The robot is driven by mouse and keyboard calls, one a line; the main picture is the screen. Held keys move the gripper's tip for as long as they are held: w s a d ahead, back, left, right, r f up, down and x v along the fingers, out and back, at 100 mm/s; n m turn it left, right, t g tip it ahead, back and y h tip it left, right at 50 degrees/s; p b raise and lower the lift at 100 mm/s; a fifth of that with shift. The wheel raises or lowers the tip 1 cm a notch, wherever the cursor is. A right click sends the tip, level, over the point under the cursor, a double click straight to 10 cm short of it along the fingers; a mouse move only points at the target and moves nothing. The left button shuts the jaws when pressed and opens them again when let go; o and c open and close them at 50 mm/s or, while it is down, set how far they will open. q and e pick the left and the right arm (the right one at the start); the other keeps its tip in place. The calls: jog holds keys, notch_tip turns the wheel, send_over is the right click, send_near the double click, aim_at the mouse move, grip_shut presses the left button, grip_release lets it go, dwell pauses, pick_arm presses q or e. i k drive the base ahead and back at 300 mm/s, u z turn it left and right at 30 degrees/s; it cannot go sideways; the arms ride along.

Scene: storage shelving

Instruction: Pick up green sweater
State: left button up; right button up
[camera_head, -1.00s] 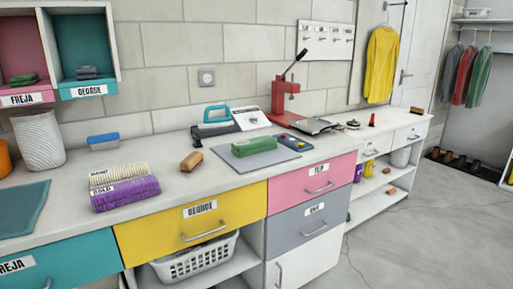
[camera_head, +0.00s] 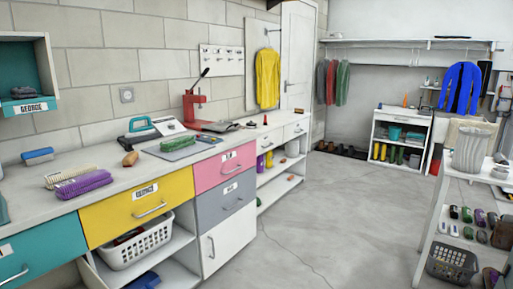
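A folded green garment (camera_head: 178,143) lies on a grey mat (camera_head: 196,149) on the long counter. A second green garment (camera_head: 342,83) hangs on the rail at the back, beside a red one (camera_head: 331,81) and a grey one (camera_head: 320,82). I cannot tell from the view which of the two green ones is a sweater. Neither of my grippers is in view.
A white shelf unit (camera_head: 438,235) stands at the right. The grey floor (camera_head: 330,220) between them is clear.

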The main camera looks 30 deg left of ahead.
aim_at(172, 144)
jog(key=i, duration=1.15)
jog(key=u, duration=0.95)
jog(key=i, duration=1.5)
jog(key=u, duration=1.35)
